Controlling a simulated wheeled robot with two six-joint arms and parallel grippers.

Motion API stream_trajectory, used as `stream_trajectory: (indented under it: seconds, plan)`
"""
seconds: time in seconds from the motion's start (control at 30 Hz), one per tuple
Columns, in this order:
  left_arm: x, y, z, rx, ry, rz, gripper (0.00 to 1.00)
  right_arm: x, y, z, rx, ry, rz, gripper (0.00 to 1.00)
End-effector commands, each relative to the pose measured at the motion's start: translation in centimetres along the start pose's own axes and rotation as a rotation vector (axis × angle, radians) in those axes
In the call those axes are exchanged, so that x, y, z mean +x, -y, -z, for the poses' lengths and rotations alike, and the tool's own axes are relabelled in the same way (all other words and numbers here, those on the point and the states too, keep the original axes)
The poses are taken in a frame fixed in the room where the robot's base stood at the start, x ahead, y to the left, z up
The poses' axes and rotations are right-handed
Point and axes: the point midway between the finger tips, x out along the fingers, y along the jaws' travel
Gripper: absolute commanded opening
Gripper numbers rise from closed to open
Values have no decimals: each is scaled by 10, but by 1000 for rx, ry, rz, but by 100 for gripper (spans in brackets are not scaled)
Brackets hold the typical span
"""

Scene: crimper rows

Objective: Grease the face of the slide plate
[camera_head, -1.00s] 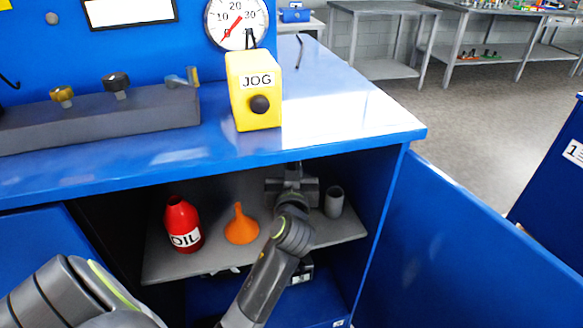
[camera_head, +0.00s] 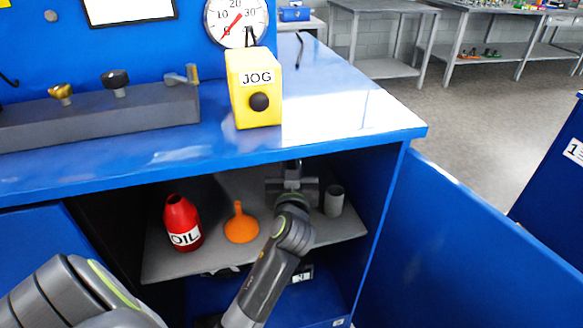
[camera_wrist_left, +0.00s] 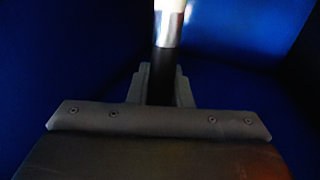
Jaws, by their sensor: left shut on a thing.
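My left gripper (camera_head: 292,184) is inside the open cabinet, above the grey shelf. In the left wrist view its jaws are shut on a brush-like tool (camera_wrist_left: 163,70) with a black handle, a silver band and a pale, overexposed end. The tool points away from the gripper, and its tip is cut off by the top of that view. In the head view the tool is hardly visible behind the gripper. I cannot make out a slide plate in either view. My right gripper is not in view.
The shelf (camera_head: 165,262) bears a red oil bottle (camera_head: 182,222), an orange funnel (camera_head: 240,228) and a grey cylinder (camera_head: 334,200) close right of my gripper. The blue bench top (camera_head: 340,115) is overhead, with a yellow JOG box (camera_head: 254,85). An open blue door (camera_head: 450,250) stands at right.

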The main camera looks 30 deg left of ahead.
Motion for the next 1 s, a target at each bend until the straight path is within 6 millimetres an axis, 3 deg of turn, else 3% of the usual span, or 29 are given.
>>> stream_trajectory:
  seconds: [1.0]
  plan:
    - [0, 0, -9, 0, 2, 0, 0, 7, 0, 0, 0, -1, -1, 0]
